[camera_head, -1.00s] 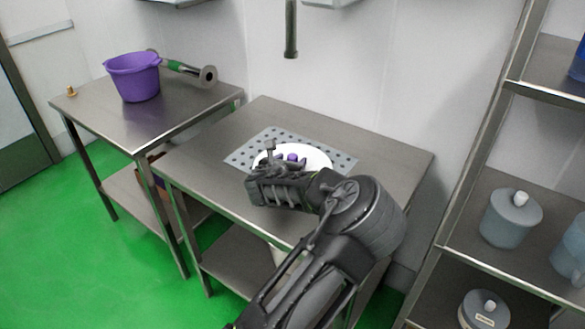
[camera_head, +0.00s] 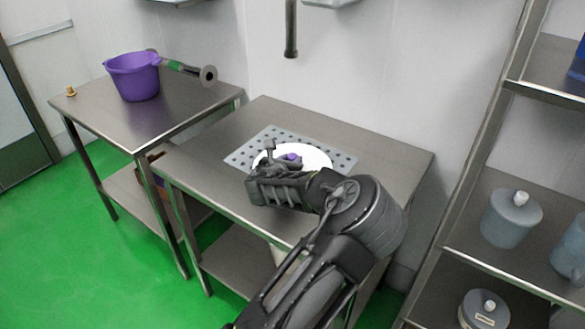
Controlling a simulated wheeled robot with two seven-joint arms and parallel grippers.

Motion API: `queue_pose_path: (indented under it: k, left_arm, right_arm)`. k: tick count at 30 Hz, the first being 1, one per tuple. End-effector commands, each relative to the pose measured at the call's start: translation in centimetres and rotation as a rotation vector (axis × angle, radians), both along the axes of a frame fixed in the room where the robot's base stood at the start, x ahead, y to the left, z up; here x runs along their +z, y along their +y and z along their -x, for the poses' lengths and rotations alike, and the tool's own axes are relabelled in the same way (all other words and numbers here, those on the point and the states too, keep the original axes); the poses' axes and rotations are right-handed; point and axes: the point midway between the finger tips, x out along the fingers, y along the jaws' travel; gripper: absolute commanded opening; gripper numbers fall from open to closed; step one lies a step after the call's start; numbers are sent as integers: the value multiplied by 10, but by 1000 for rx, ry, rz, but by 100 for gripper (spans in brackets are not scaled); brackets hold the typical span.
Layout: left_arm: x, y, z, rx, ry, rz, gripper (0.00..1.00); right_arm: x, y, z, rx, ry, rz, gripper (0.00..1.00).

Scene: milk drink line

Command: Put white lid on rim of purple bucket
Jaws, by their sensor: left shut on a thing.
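The white lid (camera_head: 319,157) lies on the perforated plate of the middle table. Its purple knob (camera_head: 292,156) faces up. My left gripper (camera_head: 281,159) is over the near left part of the lid, shut on the knob. The gripper body hides the near edge of the lid. The purple bucket (camera_head: 134,79) stands upright and open on the left table, with its rim clear. My right gripper is out of view.
The perforated plate (camera_head: 245,157) is set in the middle metal table (camera_head: 395,165). A pipe fitting (camera_head: 207,75) lies behind the bucket on the left table (camera_head: 112,122). A gap separates the tables. A shelf rack with grey canisters (camera_head: 510,222) stands right.

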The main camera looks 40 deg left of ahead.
Motion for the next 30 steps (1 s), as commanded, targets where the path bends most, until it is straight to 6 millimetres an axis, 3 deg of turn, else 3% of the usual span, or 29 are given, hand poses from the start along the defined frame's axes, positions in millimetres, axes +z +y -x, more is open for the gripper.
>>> queue_pose_path:
  k: [19,23,30]
  left_arm:
    - [5,0,-1,-1,-2,0,0]
    - [19,0,-1,0,-5,2,0]
    - [66,-1,-1,-2,-7,1,0]
  right_arm:
    - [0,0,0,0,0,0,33]
    - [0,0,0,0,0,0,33]
    - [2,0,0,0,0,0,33]
